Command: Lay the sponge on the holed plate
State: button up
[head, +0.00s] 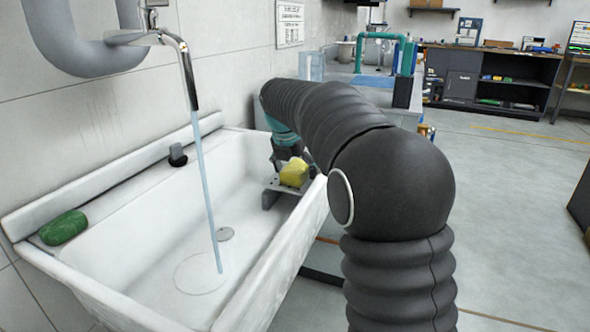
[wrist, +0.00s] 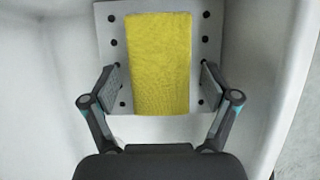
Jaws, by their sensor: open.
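The yellow sponge (wrist: 160,62) lies flat on the grey holed plate (wrist: 113,18) in the wrist view, with rows of holes showing on both sides of it. In the head view the sponge (head: 294,172) shows at the sink's right end, partly hidden by my arm, with a bit of the plate (head: 283,188) below it. My gripper (wrist: 162,82) is open. Its two fingers stand apart on either side of the sponge's near part, with gaps between the pads and the sponge.
The white sink (head: 150,235) surrounds the plate. Water runs from the tap (head: 188,75) into the basin near the drain (head: 225,234). A green object (head: 63,228) lies on the left rim and a small dark object (head: 178,155) on the back ledge. The floor at right is open.

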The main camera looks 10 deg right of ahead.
jog(key=p+v, duration=0.1)
jog(key=v, duration=1.1)
jog(key=shift+r+p, duration=0.2)
jog(key=shift+p, duration=0.2)
jog(key=shift+d, duration=0.1)
jog(key=s+d+f+m+y, duration=0.1)
jog(key=s+f+m, duration=0.1)
jog(key=s+m, duration=0.7)
jog(key=s+d+f+m+y, duration=0.1)
jog(key=s+d+f+m, duration=0.1)
jog(key=s+m, duration=0.7)
jog(key=s+f+m+t, duration=0.1)
jog(key=s+f+m, duration=1)
jog(key=s, duration=0.5)
jog(key=shift+s+f+t+y, duration=0.2)
jog(key=shift+f+t+y, duration=0.1)
jog(key=shift+f+t, duration=0.1)
